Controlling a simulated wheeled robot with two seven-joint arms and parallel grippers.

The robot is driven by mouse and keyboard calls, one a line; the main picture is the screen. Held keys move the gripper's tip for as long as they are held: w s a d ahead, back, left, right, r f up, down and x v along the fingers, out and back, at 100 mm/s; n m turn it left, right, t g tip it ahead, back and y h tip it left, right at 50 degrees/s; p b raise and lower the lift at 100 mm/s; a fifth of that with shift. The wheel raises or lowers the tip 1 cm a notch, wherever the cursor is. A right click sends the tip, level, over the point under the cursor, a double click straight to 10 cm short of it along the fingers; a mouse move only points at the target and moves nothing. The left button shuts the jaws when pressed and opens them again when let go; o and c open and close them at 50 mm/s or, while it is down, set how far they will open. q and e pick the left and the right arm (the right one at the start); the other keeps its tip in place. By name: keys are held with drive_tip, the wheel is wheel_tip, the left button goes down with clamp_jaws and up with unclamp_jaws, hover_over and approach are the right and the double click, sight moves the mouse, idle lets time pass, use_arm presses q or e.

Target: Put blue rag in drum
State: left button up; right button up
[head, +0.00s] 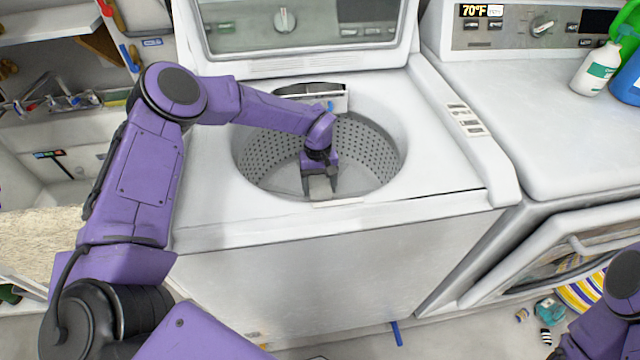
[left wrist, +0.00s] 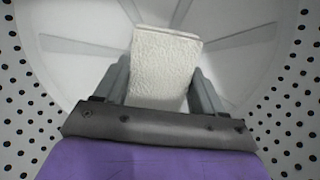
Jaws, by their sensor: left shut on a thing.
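The washing machine's drum (head: 365,150) is an open, perforated tub under the raised lid. Its perforated wall and ribbed bottom fill the left wrist view (left wrist: 285,100). My left gripper (head: 319,188) reaches down inside the drum opening, near its front. It is shut on a pale, whitish, rough-textured piece (left wrist: 165,60), which sits between the two fingers and extends past their tips. I cannot tell whether this piece touches the drum bottom. It looks whitish, not blue, and I see no clear blue rag. My right gripper is out of view; only part of that arm shows at lower right.
The raised lid (head: 300,25) stands behind the opening. A dryer (head: 540,120) is close on the right, with a white bottle (head: 596,70) and a blue container on top. Cluttered shelves stand at left. A thin blue object (head: 397,333) is low in front of the washer.

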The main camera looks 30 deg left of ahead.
sight(318, 180)
use_arm(q)
drive_tip(key=shift+f, duration=0.2)
drive_tip(key=o, duration=1.1)
drive_tip(key=shift+r, duration=0.1)
drive_tip(key=r, duration=0.4)
drive_tip(key=w+r, duration=0.1)
drive_tip(key=r, duration=0.3)
drive_tip(key=a+r, duration=0.1)
drive_tip(key=r, duration=0.4)
drive_tip(key=shift+w, duration=0.25)
